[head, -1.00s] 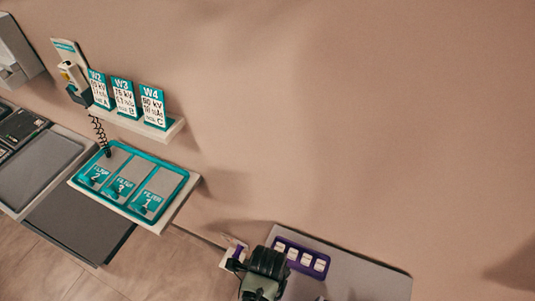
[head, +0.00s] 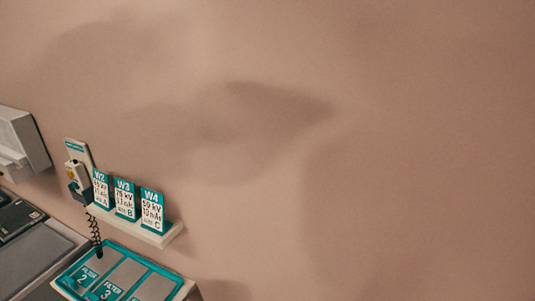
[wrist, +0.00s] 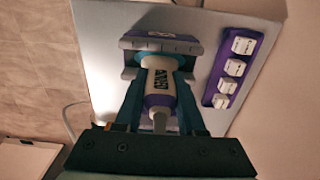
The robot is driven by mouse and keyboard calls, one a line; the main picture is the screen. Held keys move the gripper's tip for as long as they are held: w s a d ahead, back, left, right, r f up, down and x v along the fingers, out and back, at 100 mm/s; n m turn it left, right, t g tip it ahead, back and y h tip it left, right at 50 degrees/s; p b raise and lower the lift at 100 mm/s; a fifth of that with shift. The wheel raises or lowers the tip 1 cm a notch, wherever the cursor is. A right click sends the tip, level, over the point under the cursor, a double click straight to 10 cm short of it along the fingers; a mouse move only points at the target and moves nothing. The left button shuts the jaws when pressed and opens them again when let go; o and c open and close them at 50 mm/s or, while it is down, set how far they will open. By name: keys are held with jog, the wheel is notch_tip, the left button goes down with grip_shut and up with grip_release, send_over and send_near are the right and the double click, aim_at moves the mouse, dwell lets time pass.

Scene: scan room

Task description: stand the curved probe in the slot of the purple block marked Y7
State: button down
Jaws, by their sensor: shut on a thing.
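In the wrist view my gripper (wrist: 160,72) is shut on a white probe (wrist: 160,88) with a dark purple label. Its two teal fingers lie along the sides of the probe. The probe's head end points toward a purple and grey block (wrist: 160,41) on the grey shelf. The block's label is too small to read. The probe's far end overlaps the block's near side, and I cannot tell whether it is in a slot or only in front of it. My gripper, the probe and the block are outside the head view.
A purple strip (wrist: 232,68) with several white labelled pieces lies on the grey shelf (wrist: 95,30), right of the block. In the head view, cards W2, W3 and W4 (head: 152,211) stand on a small ledge (head: 160,239) above a teal filter tray (head: 133,257).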

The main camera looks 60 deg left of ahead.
jog(key=shift+f, duration=0.25)
jog(key=shift+c, duration=2.1)
grip_release()
notch_tip(320, 180, up, 13)
jog(key=shift+r+b, duration=0.1)
jog(key=shift+b, duration=0.35)
jog(key=shift+w, duration=0.1)
